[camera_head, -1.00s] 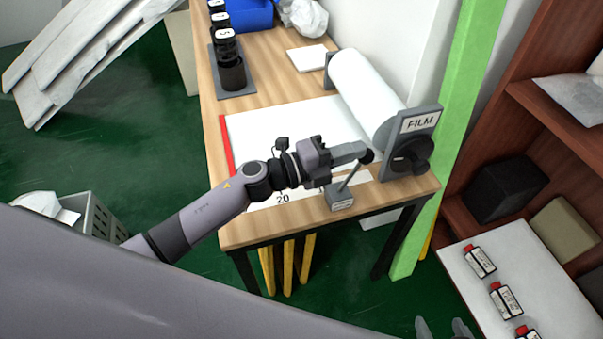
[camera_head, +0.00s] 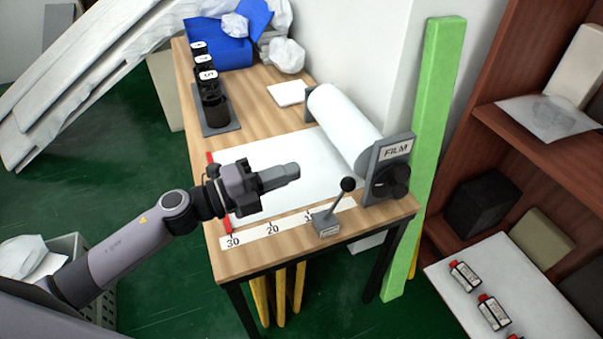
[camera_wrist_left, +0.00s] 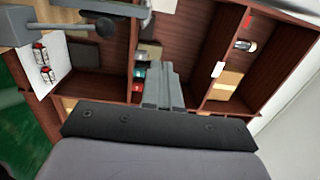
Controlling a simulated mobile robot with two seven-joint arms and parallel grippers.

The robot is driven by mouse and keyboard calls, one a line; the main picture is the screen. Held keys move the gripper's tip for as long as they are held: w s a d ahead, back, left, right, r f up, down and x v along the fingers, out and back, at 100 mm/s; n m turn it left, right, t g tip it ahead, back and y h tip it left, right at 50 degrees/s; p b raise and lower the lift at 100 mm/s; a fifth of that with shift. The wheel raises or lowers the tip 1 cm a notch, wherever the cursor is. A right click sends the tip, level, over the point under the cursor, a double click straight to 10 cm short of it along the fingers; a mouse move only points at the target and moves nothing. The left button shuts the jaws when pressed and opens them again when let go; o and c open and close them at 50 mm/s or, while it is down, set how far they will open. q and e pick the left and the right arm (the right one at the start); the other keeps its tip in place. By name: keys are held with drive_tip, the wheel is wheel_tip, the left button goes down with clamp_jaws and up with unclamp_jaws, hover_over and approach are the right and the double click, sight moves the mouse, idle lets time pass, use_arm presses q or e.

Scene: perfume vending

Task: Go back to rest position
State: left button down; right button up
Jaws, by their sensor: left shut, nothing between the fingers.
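My left gripper (camera_head: 290,171) is over the wooden table, above the white film sheet (camera_head: 280,155). Its fingers are together with nothing between them, and they show shut in the left wrist view (camera_wrist_left: 168,72). It is apart from the small lever (camera_head: 336,205) with a black ball knob, which stands tilted on a grey block to its right. My right gripper does not show in the head view.
The table (camera_head: 255,110) carries a film roll (camera_head: 340,125), black cups (camera_head: 214,105) and a blue bin (camera_head: 220,45). A green post (camera_head: 428,150) stands at right. Small red-capped bottles (camera_head: 465,276) lie on a white board (camera_head: 530,285) by the brown shelf (camera_head: 530,130). A grey crate (camera_head: 65,255) is at lower left.

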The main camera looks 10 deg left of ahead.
use_arm(q)
drive_tip(key=shift+s+a+r, duration=0.3)
drive_tip(key=shift+a, duration=0.05)
idle(0.3)
